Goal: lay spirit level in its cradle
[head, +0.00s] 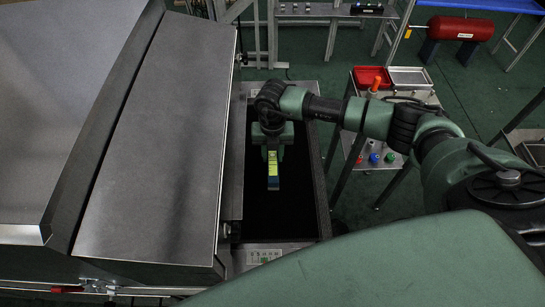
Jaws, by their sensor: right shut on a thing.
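My right gripper (272,152) hangs over the dark bed (295,205) of the dryer, at the centre of the head view. It is shut on the spirit level (273,168), which shows as a narrow yellow-green bar with a blue-grey end below the fingers. The level appears to be held above the bed, but I cannot tell how high. The gripper hides part of it. I cannot make out the cradle for certain. My left gripper is not in view.
A large grey metal hood (160,130) stands left of the dark bed. A metal rim (322,175) edges the bed at right. A small cart (412,97) with a red tray (371,77) and coloured knobs stands beyond. A red cylinder (460,28) lies at the back right.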

